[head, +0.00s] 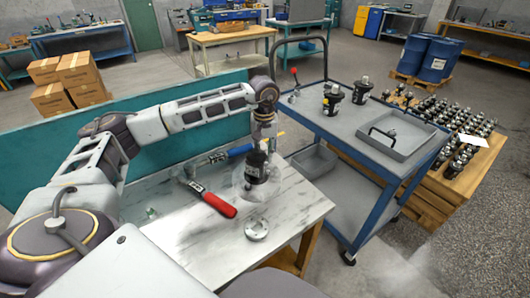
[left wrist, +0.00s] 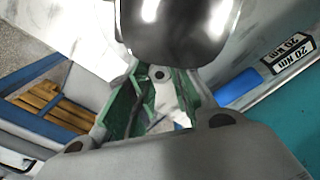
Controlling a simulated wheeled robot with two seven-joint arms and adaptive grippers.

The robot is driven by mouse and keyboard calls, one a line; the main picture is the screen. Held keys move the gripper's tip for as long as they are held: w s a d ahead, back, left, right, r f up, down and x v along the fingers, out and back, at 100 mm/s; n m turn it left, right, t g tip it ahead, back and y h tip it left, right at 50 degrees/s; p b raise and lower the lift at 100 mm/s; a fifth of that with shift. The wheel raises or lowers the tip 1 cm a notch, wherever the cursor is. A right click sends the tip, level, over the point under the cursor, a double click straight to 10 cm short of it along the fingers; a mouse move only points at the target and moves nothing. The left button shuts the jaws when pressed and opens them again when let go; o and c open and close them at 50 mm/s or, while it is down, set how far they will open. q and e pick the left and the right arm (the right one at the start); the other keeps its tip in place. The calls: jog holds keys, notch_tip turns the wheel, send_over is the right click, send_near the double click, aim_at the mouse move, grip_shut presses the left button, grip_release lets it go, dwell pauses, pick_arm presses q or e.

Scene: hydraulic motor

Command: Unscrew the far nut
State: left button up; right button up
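My left arm reaches in from the left in the head view. Its gripper (head: 262,128) points down at the top of the black motor (head: 256,167), which stands upright on the marble-topped bench (head: 190,240). In the left wrist view, the green-padded fingers (left wrist: 158,95) come close together near a large dark shiny rounded body (left wrist: 178,30). Whether they grip anything there is unclear. The far nut cannot be made out; the gripper covers the motor's top. My right gripper is not in view.
A red-handled wrench (head: 210,198) and a blue-handled torque wrench (head: 238,150) lie near the motor. A round holed metal plate (head: 257,229) lies in front of it. A blue cart (head: 355,120) with a grey tray (head: 408,138) stands to the right. The bench's front is mostly clear.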

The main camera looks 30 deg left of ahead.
pick_arm(q)
jog(key=shift+s+f, duration=0.15)
jog(key=shift+s, duration=0.05)
jog(key=shift+s+m+b, duration=0.1)
jog(key=shift+m+b, duration=0.35)
jog(key=shift+m, duration=1.85)
jog(key=shift+w+d+m+b, duration=0.15)
jog(key=shift+m+b, duration=0.35)
jog(key=shift+m, duration=2.3)
